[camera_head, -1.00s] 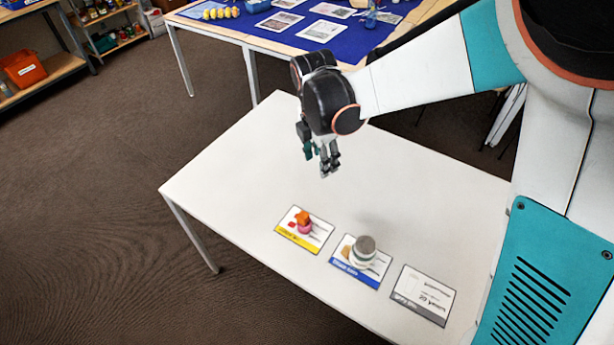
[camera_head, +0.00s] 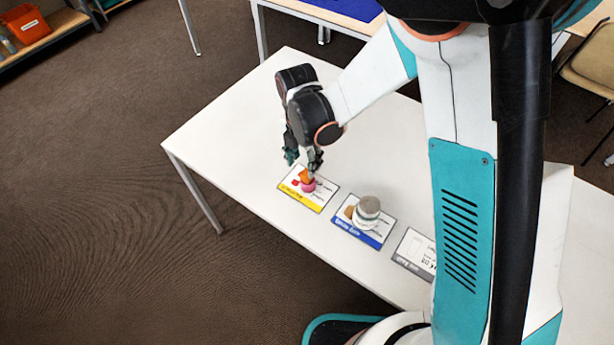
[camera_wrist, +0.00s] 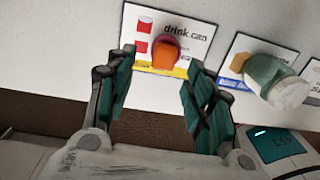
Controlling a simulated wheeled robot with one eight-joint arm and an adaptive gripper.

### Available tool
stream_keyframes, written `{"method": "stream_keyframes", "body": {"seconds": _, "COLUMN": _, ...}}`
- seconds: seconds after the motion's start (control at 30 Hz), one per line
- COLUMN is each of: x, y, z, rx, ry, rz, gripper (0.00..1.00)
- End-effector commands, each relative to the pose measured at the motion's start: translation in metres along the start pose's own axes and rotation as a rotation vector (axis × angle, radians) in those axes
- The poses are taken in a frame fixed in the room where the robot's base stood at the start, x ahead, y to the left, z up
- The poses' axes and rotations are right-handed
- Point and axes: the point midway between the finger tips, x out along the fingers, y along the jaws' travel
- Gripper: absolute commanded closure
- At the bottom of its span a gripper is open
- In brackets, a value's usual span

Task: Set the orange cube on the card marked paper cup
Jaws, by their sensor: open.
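The orange cube (camera_head: 305,175) sits on top of a pink round object (camera_head: 309,187), which stands on the yellow-edged card (camera_head: 318,201). In the wrist view the orange cube (camera_wrist: 166,53) lies between and just beyond the fingers, and this card (camera_wrist: 199,33) reads "drink can". My gripper (camera_head: 303,161) is open around the cube's near space, with no clear contact visible. The blue-edged card (camera_head: 370,240) and grey-edged card (camera_head: 413,262) lie to the right. I cannot read "paper cup" on either.
A whitish jar with a grey top (camera_head: 367,210) stands on the blue-edged card, close to the right of my gripper; it also shows in the wrist view (camera_wrist: 280,80). The white table (camera_head: 235,125) is clear to the left and behind the cards.

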Motion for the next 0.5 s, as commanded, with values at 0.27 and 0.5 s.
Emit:
{"method": "stream_keyframes", "body": {"seconds": 0.27, "x": 0.034, "y": -0.006, "z": -0.004, "rx": 0.001, "ry": 0.0, "rz": 0.0, "gripper": 0.52}}
{"method": "stream_keyframes", "body": {"seconds": 0.5, "x": 0.051, "y": -0.006, "z": -0.004, "rx": 0.001, "ry": 0.0, "rz": 0.0, "gripper": 0.52}}
